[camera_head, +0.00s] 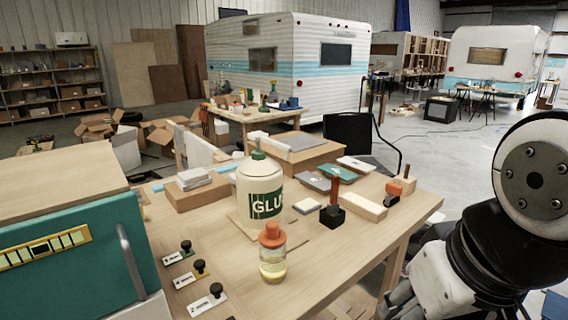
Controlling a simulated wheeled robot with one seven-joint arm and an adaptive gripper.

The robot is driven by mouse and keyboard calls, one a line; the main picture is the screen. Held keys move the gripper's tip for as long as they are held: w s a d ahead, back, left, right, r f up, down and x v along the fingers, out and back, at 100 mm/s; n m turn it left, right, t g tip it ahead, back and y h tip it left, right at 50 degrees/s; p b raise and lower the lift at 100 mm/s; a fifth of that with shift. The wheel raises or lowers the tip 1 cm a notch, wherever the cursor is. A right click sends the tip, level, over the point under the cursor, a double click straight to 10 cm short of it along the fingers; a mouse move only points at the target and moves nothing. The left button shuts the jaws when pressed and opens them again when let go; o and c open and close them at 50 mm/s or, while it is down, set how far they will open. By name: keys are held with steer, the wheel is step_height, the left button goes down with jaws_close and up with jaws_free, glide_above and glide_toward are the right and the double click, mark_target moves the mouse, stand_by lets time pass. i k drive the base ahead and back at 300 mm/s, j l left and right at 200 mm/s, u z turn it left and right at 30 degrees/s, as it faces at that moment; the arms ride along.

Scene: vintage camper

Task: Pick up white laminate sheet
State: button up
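Several flat pieces lie on the wooden workbench (335,262), and I cannot tell for sure which is the white laminate sheet. A small whitish sheet (355,164) lies flat near the back right edge. A white stack (193,178) rests on a low brown box at the left. A pale grey-white slab (292,141) lies on another box at the back. My arm stands at the right, off the bench. Grey parts that look like my gripper (398,299) show low beside the bench's right side, partly cut off; their opening is unclear.
A glue bottle (260,190), an orange-capped jar (272,252), a red-handled tool (333,202) and a pale block (357,206) stand on the bench. Small black-knobbed pieces (208,300) lie at the front left. A teal cabinet (85,265) blocks the left. Open floor lies behind right.

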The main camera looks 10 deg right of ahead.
mark_target(357, 164)
steer(key=i+l+u, duration=0.15)
steer(key=l+u, duration=0.2)
steer(key=i+l+u, duration=0.1)
steer(key=l+u, duration=0.2)
steer(key=i+l+u, duration=0.2)
steer(key=l, duration=1.1)
steer(key=l+u, duration=0.15)
steer(key=l, duration=1.15)
steer(key=i+l, duration=0.15)
steer(key=l, duration=0.25)
steer(key=i+l, duration=0.15)
steer(key=l, duration=0.25)
steer(key=i+l, duration=0.2)
steer(key=l, duration=0.15)
steer(key=i+l, duration=0.15)
steer(key=l, duration=0.25)
